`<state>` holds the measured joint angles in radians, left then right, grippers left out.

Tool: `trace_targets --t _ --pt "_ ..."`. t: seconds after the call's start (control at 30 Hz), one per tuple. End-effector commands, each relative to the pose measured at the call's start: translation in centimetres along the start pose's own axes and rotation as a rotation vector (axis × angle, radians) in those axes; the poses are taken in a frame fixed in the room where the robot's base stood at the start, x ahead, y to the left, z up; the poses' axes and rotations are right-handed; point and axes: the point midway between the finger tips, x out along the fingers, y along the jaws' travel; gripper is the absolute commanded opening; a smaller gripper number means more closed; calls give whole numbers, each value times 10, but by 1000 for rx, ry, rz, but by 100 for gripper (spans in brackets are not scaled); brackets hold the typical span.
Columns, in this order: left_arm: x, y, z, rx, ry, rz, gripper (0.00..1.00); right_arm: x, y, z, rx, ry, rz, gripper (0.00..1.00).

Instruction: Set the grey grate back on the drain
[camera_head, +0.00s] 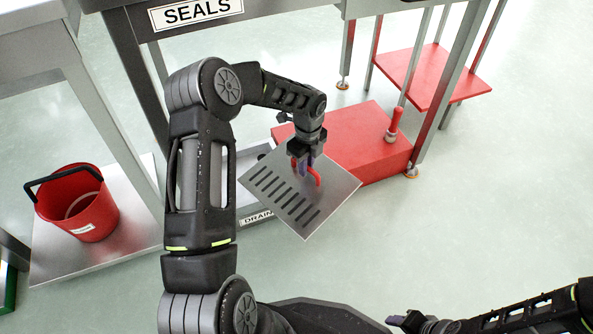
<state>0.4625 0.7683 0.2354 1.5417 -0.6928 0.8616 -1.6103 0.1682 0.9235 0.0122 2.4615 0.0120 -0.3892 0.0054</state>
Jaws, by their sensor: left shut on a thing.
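The grey grate (330,205) is a square metal plate with a row of dark slots and a red handle (314,178). My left gripper (307,167) is over the handle and shut on it. The plate looks tilted, with one corner towards the bottom of the picture. A label reading DRAIN (257,217) shows at the grate's left edge. A grey edge (250,157) shows behind the plate. The drain opening is mostly hidden, and I cannot tell the gap between grate and drain. My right gripper (400,321) is at the bottom edge, its jaws unclear.
A red box-like block (370,130) with a red-handled item (393,124) is behind the grate. A bench with a SEALS sign (197,11) stands above. A red bucket (82,215) is on a low shelf at left. The floor at right is clear.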

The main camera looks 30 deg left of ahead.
Motion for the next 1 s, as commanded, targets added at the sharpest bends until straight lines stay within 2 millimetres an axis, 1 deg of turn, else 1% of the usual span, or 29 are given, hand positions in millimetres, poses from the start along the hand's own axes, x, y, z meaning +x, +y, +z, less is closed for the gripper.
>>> trace_targets --t 0.03,0.17,0.27,0.4,0.5,0.6,0.7,0.8,0.9,1.0 --pt "-10 -8 -4 -70 -2 -6 0 0 0 0 0 0 0 51" --pt "-37 -26 -17 -320 0 -8 0 0 0 1 -1 -1 1 51" --pt "-66 -43 -32 -581 2 -10 0 1 0 2 -1 -2 2 51" --pt "-110 -64 -61 -975 7 -9 0 2 0 3 -2 -3 3 51" --pt "-140 -74 -81 -1234 10 -7 0 2 1 4 -2 -3 3 51" --pt "-165 -80 -100 -1452 11 -4 0 2 1 4 -2 -4 4 51" --pt "-183 -84 -114 -1614 12 0 0 3 1 5 -3 -4 4 51" --pt "-194 -85 -122 -1717 12 2 0 3 1 5 -3 -3 4 51" --pt "-199 -86 -126 -1768 12 3 0 3 1 5 -3 -3 4 51" --pt "-200 -86 -126 -1780 12 4 0 3 1 5 -3 -3 5 51"
